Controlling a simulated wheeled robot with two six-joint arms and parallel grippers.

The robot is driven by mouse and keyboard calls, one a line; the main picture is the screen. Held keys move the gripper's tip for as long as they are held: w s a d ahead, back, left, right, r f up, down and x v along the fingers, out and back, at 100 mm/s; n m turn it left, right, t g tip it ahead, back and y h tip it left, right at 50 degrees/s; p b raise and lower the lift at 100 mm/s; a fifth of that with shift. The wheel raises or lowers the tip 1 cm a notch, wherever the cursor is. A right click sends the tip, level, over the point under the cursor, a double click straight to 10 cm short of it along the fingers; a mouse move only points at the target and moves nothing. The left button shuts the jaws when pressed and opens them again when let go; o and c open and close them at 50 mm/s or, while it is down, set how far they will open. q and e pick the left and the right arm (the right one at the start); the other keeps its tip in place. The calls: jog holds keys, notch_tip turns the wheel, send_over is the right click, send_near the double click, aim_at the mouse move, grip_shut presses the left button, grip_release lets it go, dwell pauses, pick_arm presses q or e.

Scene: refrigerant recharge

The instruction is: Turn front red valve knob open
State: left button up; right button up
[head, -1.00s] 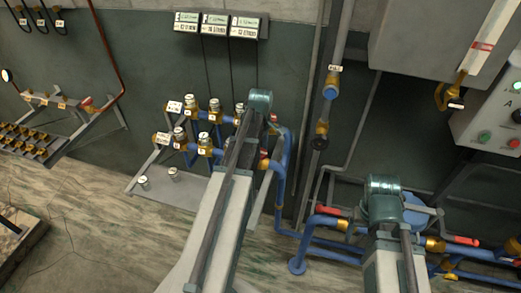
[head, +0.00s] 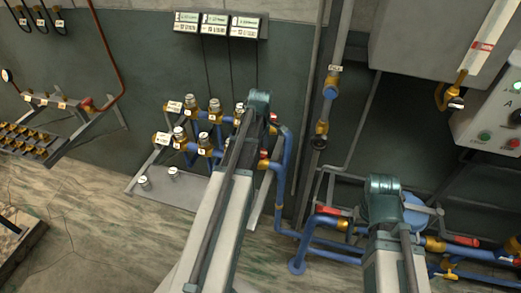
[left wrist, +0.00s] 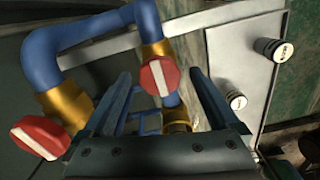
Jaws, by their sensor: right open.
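Two red valve knobs with a white bar show in the left wrist view: one (left wrist: 160,75) between my fingertips in the picture, the other (left wrist: 40,138) at lower left. Both sit by brass fittings on blue pipe. I cannot tell which is the front one. In the head view a red knob (head: 263,155) shows just right of my left arm. My left gripper (left wrist: 159,78) is open, its fingers either side of the nearer-centre knob, with no visible contact; the head view hides it behind the arm. My right gripper (head: 436,215) is open, partly hidden, near the right-hand pipes.
More blue pipe (head: 325,247) runs low at the right, with red handles (head: 460,240). A control box (head: 495,125) hangs at the right.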

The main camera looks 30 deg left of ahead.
aim_at(261, 152)
pick_arm(q)
jog(key=shift+r, duration=0.15)
notch_tip(261, 152, up, 14)
jog(key=p, duration=1.3)
jog(key=shift+f+p, duration=0.2)
jog(key=shift+p, duration=0.2)
jog(key=shift+f, duration=0.2)
notch_tip(261, 152, down, 13)
jog(key=b, duration=1.3)
jog(key=shift+r, duration=0.15)
jog(key=shift+r, duration=0.1)
notch_tip(261, 152, up, 13)
jog(key=p, duration=1.3)
notch_tip(261, 152, down, 14)
jog(key=b, duration=1.4)
jog(key=shift+m, duration=1.2)
jog(key=m, duration=0.5)
jog(key=shift+m, duration=0.3)
